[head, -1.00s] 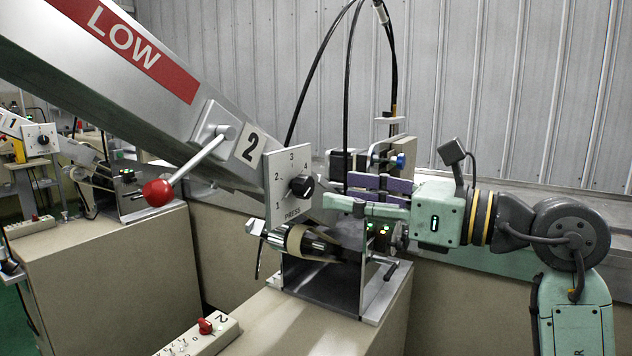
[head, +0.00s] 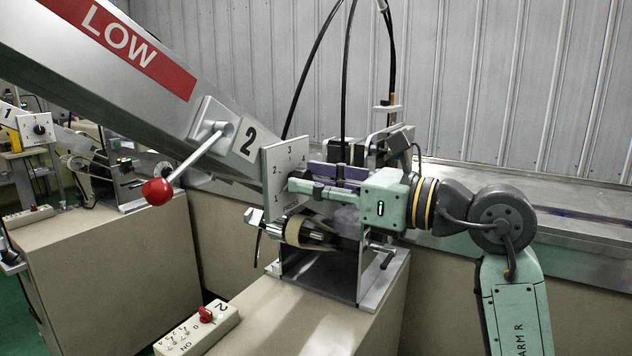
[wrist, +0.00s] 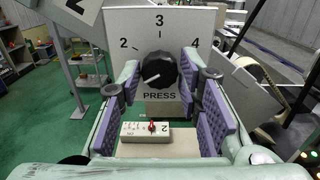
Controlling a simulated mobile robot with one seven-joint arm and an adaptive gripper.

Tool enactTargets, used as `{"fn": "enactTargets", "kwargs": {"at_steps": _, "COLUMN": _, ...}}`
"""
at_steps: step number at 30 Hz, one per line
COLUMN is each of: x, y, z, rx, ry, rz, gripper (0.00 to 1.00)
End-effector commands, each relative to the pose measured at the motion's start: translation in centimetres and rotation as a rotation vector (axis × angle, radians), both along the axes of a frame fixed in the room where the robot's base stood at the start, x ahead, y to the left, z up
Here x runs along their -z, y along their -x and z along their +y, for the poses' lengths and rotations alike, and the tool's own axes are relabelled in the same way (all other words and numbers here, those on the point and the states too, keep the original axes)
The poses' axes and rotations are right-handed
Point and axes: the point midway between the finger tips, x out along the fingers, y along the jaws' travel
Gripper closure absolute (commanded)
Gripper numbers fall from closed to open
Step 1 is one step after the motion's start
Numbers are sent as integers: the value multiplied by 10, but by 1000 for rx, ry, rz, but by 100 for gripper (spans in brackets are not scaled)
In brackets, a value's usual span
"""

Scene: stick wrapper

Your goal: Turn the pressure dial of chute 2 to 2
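The pressure dial of chute 2 is a black round knob (wrist: 159,70) on a white panel marked PRESS (wrist: 190,18). In the wrist view 2, 3 and 4 are readable around it; the place of the 1 is hidden by a finger. A pale mark on the knob appears to point to the lower left. My gripper (wrist: 160,78) is open, with its purple pads left and right of the knob and gaps visible on both sides. In the head view my gripper (head: 298,180) reaches the panel (head: 272,165) from the right and hides the knob.
A lever with a red ball (head: 158,191) sticks out left of the panel. A roller (head: 305,233) sits just below my gripper. A control box with a red knob (head: 205,316) stands on the beige cabinet. Black cables (head: 346,75) hang behind.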

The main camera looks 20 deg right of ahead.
Motion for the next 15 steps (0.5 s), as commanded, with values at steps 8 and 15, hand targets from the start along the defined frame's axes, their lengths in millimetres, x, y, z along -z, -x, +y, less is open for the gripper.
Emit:
{"fn": "enactTargets", "kwargs": {"at_steps": 8, "x": 0, "y": 0, "z": 0, "rx": 1, "ry": 0, "rz": 0, "gripper": 89}}
{"fn": "enactTargets", "kwargs": {"at_steps": 15, "x": 0, "y": 0, "z": 0, "rx": 1, "ry": 0, "rz": 0, "gripper": 100}}
